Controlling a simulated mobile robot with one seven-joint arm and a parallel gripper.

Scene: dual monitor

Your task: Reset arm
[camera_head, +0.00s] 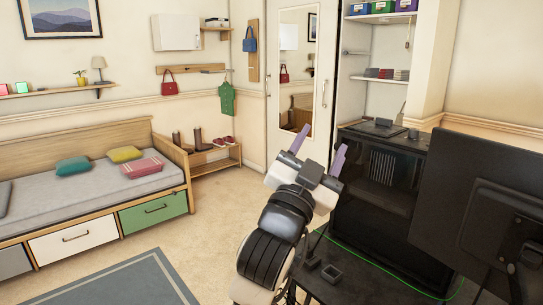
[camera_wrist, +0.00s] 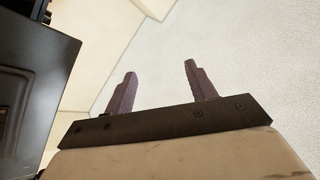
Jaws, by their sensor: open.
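My gripper (camera_head: 320,151) is raised in the middle of the room in the head view, with its two purple fingers spread apart. In the wrist view the gripper (camera_wrist: 157,85) shows the same fingers open with nothing between them. In the head view, the fingers stand out in front of the mirror and the black cabinet. My arm comes up from the bottom of the head view, beside a dark desk (camera_head: 365,285).
A dark monitor (camera_head: 480,200) fills the right side, seen from behind. A black cabinet (camera_head: 380,190) stands behind the desk. A small dark object (camera_head: 331,273) lies on the desk. A bed (camera_head: 80,190) is at the left. Carpeted floor (camera_head: 215,220) between bed and arm is clear.

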